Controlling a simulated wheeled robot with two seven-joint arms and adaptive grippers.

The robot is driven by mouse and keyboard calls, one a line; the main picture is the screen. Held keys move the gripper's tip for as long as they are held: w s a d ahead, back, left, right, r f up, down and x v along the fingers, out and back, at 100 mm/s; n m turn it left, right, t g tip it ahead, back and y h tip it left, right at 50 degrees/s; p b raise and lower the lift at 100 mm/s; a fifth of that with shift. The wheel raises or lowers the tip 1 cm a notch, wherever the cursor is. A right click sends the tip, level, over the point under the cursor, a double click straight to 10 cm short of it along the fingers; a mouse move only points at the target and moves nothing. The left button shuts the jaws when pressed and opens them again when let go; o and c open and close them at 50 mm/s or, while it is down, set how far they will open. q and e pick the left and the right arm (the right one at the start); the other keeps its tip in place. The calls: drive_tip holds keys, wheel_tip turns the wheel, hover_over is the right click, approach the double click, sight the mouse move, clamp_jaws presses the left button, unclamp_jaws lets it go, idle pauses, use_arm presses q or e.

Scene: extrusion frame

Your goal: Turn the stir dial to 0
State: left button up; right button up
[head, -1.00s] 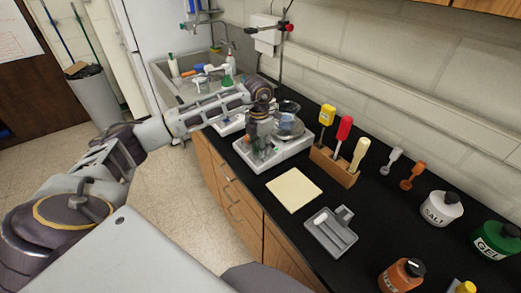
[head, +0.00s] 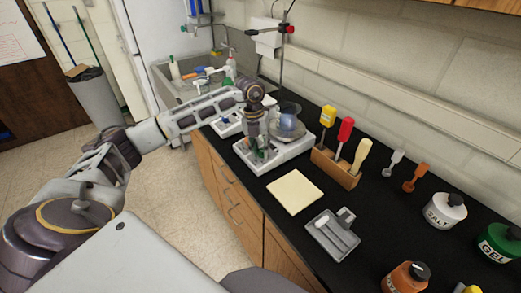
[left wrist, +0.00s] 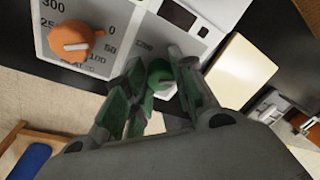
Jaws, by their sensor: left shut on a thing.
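The white stirring hot plate (head: 292,152) stands on the black counter. In the left wrist view its front panel (left wrist: 95,18) carries an orange dial (left wrist: 75,42) with a scale showing 0, 50, 100, 250 and 300. Beside it is a green dial (left wrist: 158,74) with 1200 printed near it. My left gripper (head: 257,153) reaches down onto the panel. Its green-tinted fingers (left wrist: 160,90) are shut on the green dial, one on each side. The rest of that dial's scale and its pointer are mostly hidden. My right gripper is not in view.
A glass vessel (head: 287,122) sits on the plate close behind my left gripper. A wooden holder (head: 335,168) with colored-handled tools, a tan pad (head: 295,192) and a grey tray (head: 328,237) are nearby. A sink (head: 165,75) lies beyond.

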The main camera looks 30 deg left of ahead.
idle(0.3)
use_arm(q)
drive_tip(key=o, duration=1)
drive_tip(key=shift+a+r, duration=0.35)
drive_tip(key=shift+r, duration=1.6)
drive_tip(key=shift+a+r, duration=0.3)
drive_tip(key=shift+r, duration=1.7)
drive_tip(key=shift+a+r, duration=0.35)
drive_tip(key=shift+r, duration=1.6)
